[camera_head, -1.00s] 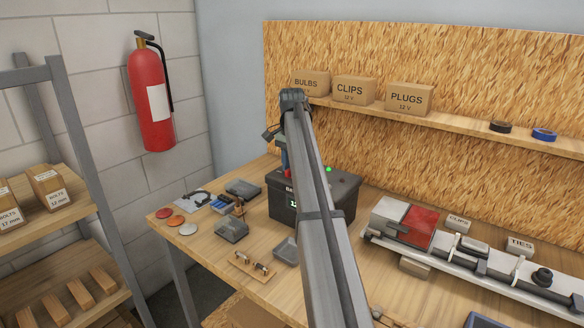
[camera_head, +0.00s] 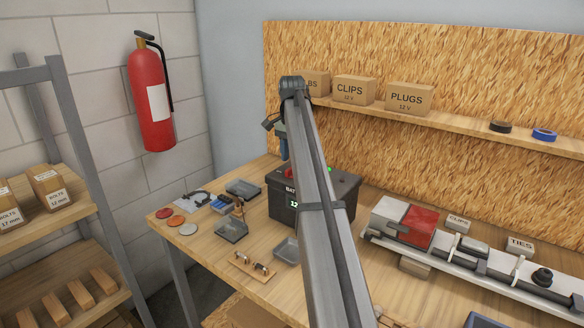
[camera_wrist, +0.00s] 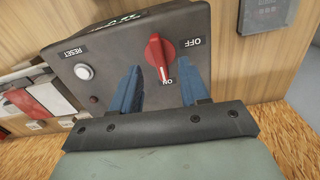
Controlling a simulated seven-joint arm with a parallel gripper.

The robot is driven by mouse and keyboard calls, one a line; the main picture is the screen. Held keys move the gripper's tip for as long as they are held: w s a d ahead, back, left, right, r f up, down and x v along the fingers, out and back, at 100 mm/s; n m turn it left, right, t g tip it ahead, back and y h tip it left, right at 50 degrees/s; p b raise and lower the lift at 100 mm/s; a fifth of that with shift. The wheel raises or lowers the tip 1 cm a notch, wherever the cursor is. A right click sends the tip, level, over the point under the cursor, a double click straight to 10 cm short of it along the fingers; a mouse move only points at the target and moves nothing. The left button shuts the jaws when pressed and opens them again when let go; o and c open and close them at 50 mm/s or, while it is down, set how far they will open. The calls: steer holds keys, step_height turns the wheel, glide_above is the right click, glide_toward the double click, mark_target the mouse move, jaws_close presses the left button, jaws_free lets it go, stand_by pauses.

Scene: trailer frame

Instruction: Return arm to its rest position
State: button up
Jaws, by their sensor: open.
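My gripper (camera_wrist: 160,72) is open, with its two blue fingers apart over the top of a dark battery box. A red knob (camera_wrist: 157,56) shows between the fingers in the wrist view, its pointer end towards the ON mark. Nothing is held. The box (camera_wrist: 105,50) also carries a white RESET button and an OFF label. In the head view my gripper (camera_head: 281,146) hangs above the left side of the battery box (camera_head: 283,208), mostly hidden by my arm. A green light (camera_head: 331,170) is lit on the box top.
Small trays (camera_head: 231,230) and coloured discs lie on the bench left of the box. A long white rail (camera_head: 480,268) with a red part lies to the right. A shelf (camera_head: 460,122) with cartons runs behind my arm. A fire extinguisher (camera_head: 151,100) hangs at left.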

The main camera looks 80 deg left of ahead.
steer(key=shift+r, duration=1.4)
steer(key=shift+w+f, duration=0.1)
